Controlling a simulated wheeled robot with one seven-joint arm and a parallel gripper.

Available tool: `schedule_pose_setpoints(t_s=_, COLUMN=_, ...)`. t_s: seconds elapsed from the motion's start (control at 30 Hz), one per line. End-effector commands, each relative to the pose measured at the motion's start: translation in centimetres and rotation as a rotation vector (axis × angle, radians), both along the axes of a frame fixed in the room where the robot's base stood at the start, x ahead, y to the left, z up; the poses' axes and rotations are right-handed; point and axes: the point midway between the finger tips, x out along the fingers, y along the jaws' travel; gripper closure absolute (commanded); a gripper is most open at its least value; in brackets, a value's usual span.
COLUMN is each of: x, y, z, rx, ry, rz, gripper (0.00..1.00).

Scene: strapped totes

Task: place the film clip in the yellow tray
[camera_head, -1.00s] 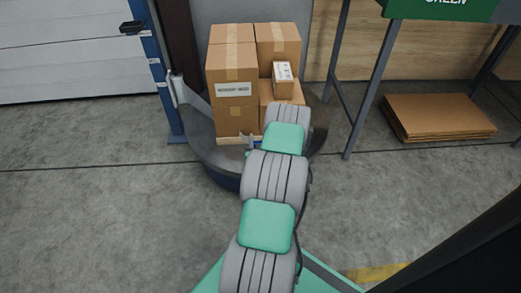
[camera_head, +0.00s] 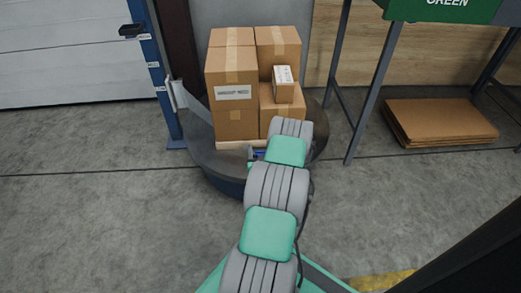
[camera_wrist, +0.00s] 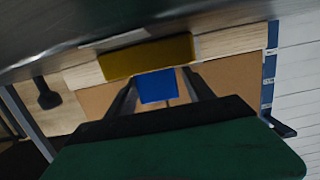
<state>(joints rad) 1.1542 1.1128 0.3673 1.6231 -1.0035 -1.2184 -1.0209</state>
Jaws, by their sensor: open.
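My gripper (camera_wrist: 159,80) shows its two dark fingers spread apart in the wrist view. A small blue piece (camera_wrist: 158,86), which looks like the film clip, shows between the fingers. I cannot tell whether they touch it. A yellow block-like thing (camera_wrist: 148,57) lies just beyond the fingertips; it may be the yellow tray, but its inside is not visible. In the head view my arm reaches to the front of the box stack, and its links hide most of the gripper. A bit of blue (camera_head: 258,154) shows there at the pallet's front edge.
Stacked cardboard boxes (camera_head: 234,90) stand on a pallet on a round dark turntable (camera_head: 205,163). A blue post (camera_head: 153,75) with a small black holder (camera_head: 131,30) stands at left. A table leg (camera_head: 368,95) and flat cardboard (camera_head: 440,120) are at right. The left floor is clear.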

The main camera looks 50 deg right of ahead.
Motion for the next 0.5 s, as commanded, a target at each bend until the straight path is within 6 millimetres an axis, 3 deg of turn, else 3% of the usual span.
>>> schedule_pose_setpoints(t_s=0.27, x=-0.1, y=0.1, z=0.5, rx=0.001, ry=0.000, rz=-0.001, gripper=0.39)
schedule_pose_setpoints(t_s=0.5, x=-2.5, y=2.7, z=0.8, rx=0.004, ry=-0.001, rz=-0.004, gripper=0.39)
